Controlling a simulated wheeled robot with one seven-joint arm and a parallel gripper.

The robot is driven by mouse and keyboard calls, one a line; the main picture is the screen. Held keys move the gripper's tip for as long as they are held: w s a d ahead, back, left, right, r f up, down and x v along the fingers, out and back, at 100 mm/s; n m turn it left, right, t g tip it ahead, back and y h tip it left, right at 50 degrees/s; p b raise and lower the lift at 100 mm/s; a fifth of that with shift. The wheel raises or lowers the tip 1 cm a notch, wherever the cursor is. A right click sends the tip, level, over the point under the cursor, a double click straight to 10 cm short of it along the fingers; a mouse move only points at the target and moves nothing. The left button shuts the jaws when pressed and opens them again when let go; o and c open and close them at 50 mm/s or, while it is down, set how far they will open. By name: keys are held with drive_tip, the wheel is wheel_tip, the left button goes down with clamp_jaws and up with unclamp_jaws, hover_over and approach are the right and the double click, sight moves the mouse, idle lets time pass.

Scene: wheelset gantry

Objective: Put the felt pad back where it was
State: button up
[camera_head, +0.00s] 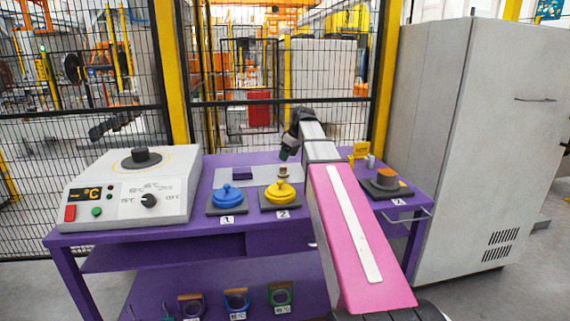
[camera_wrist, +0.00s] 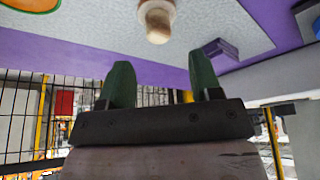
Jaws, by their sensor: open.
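I cannot tell for certain which thing is the felt pad. A grey speckled flat sheet (camera_head: 257,176) lies on the purple table; it also fills the upper wrist view (camera_wrist: 100,35). A small purple block (camera_head: 242,173) sits on it, and shows in the wrist view (camera_wrist: 222,52). A small pale wooden knob-like piece (camera_head: 283,172) stands behind the yellow lidded pot; the wrist view shows it (camera_wrist: 157,20) beyond my fingers. My gripper (camera_head: 287,153), with green fingers, is open and empty over the sheet's back edge. In the wrist view the gripper (camera_wrist: 164,82) has nothing between its fingers.
A blue lidded pot (camera_head: 230,195) and a yellow lidded pot (camera_head: 282,191) stand in front on numbered bases. A heater box (camera_head: 130,190) is left. A dark fixture with an orange top (camera_head: 386,180) is right. Fence behind; grey cabinet (camera_head: 475,150) right.

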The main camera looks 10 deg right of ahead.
drive_tip(key=shift+v, duration=2.45)
